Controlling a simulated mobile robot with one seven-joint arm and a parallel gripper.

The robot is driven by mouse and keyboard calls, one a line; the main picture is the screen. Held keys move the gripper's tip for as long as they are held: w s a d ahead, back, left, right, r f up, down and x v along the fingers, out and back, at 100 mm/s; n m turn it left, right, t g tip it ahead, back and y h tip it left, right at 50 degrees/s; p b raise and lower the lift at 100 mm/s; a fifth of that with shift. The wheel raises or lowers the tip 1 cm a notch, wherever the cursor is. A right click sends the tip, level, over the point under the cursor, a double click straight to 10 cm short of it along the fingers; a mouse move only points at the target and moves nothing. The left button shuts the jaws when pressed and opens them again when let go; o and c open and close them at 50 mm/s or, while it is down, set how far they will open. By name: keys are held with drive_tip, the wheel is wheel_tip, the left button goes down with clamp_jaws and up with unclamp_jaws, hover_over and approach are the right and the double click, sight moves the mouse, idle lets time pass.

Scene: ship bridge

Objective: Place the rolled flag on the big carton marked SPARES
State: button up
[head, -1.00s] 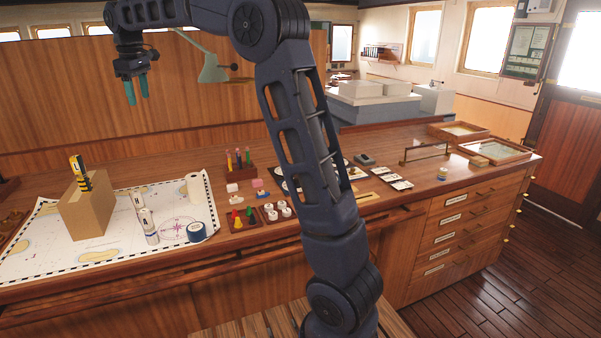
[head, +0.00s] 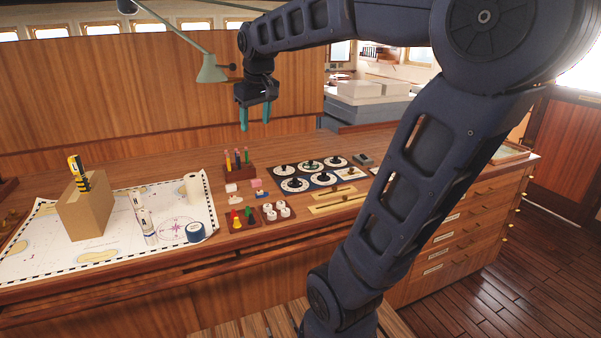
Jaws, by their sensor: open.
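A brown carton (head: 84,216) stands on the chart at the left of the desk; I can read no SPARES mark on it. A yellow-and-black upright object (head: 77,172) shows at its top; I cannot tell whether it is a rolled flag. Two pale marked cylinders, one farther back (head: 136,201) and one nearer (head: 149,230), stand close together right of the carton. A plain pale roll (head: 193,188) stands at the chart's right edge. I cannot tell which is the flag. My gripper (head: 255,116) is open and empty, pointing down above the back of the desk, well right of the carton.
A pencil rack (head: 239,168), a tray of coloured pieces (head: 238,219), blue tape (head: 195,232) and several round dark pieces on cards (head: 294,184) crowd the middle of the desk. A green lamp (head: 211,70) hangs near my gripper. The desk's front strip is clear.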

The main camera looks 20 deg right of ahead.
drive_tip(key=s+d+f+m, duration=0.2)
drive_tip(key=s+d+f, duration=0.1)
drive_tip(key=s+f, duration=0.2)
drive_tip(key=s+d+f+m+t, duration=0.1)
drive_tip(key=s+d+f+m, duration=0.1)
drive_tip(key=s+d+f, duration=0.2)
drive_tip(key=s+f, duration=0.2)
drive_tip(key=s, duration=0.2)
drive_tip(key=shift+s+d+f, duration=0.25)
drive_tip(key=shift+s, duration=0.05)
